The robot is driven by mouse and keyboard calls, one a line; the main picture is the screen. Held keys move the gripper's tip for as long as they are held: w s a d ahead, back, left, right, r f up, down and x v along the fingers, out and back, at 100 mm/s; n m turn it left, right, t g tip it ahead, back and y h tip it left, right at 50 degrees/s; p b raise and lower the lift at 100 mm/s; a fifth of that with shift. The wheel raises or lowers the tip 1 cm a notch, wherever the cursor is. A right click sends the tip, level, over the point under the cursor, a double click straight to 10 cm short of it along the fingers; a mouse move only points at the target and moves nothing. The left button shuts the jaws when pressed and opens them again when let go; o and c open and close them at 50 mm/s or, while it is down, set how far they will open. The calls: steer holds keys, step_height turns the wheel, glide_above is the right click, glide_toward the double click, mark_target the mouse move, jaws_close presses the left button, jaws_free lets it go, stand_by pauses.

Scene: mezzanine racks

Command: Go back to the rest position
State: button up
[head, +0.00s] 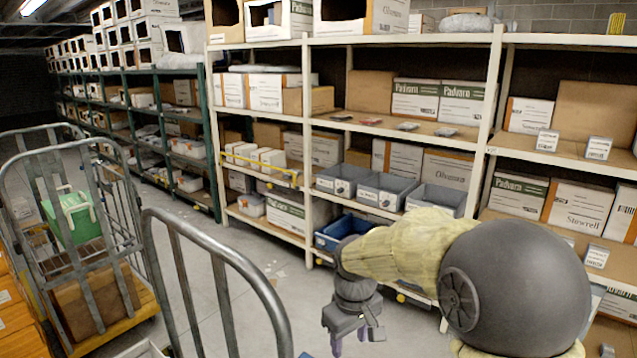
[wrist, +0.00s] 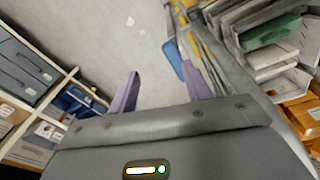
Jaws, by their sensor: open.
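My gripper (head: 352,338) hangs at the lower middle of the head view, pointing down, in front of the racks and over the floor. In the wrist view my gripper (wrist: 160,90) shows two purple fingers spread apart with nothing between them. Bare grey floor shows beyond the fingers. My arm reaches in from the lower right of the head view.
A white rack (head: 308,140) with boxes and grey bins (head: 385,190) stands behind my arm; a blue bin (head: 335,230) sits low. A metal cart rail (head: 225,250) is close to my gripper's left. A cage cart with a green crate (head: 72,215) stands further left. Floor between is clear.

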steer(key=s+d+f+m, duration=0.2)
steer(key=s+d+m, duration=0.1)
steer(key=s, duration=0.3)
steer(key=s+d+f+m+t, duration=0.1)
steer(key=s+d+f+m, duration=0.2)
steer(key=s+d, duration=0.3)
steer(key=shift+s+f+m+t, duration=0.3)
steer(key=shift+s+m, duration=0.1)
steer(key=shift+s, duration=0.35)
steer(key=shift+r, duration=0.1)
steer(key=shift+c, duration=1.4)
